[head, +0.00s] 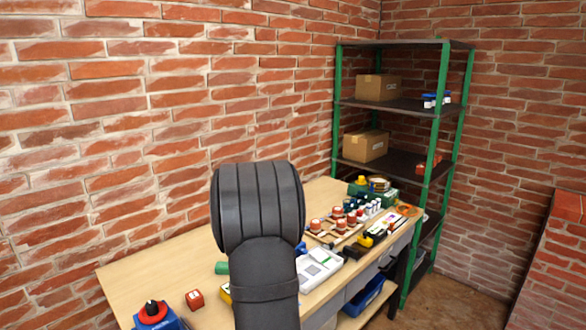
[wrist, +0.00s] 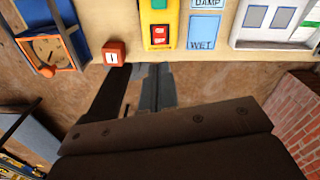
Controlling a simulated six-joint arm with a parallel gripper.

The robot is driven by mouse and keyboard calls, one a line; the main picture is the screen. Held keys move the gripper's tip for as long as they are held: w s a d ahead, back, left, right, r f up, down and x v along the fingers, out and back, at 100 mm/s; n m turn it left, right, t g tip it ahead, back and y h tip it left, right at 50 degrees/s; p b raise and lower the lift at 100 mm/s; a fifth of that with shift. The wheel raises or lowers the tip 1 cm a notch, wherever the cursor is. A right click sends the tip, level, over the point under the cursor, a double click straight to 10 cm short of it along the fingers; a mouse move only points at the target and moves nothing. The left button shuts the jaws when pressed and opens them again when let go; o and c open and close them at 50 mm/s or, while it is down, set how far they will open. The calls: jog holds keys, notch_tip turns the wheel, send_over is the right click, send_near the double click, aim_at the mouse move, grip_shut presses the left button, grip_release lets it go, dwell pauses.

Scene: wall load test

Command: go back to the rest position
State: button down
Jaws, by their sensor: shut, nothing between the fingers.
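My gripper (wrist: 158,72) shows in the wrist view as narrow grey fingers close together, shut and empty. Its tips point toward the front edge of the wooden workbench (head: 150,265), with the brown floor behind them. They lie in the picture just below a yellow box with green and red buttons and right of a small red block (wrist: 115,53), apart from both as far as I can tell. In the head view, my dark grey arm stands over the bench, and my gripper is hidden behind it.
Red jars (head: 340,225), a white tray (head: 318,265) and tools crowd the bench's right half. A blue device with a red-black knob (head: 152,312) stands at the front left. A green-posted shelf (head: 400,106) stands in the corner. Brick walls surround the bench.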

jog(key=shift+s+d+r+m, duration=0.15)
jog(key=shift+r+m, duration=0.55)
jog(key=shift+r, duration=0.25)
jog(key=shift+s+d+r+m, duration=0.1)
jog(key=shift+s+r+m, duration=0.05)
jog(key=shift+r+m, duration=0.65)
jog(key=c, duration=2.2)
grip_release()
jog(key=shift+r, duration=0.1)
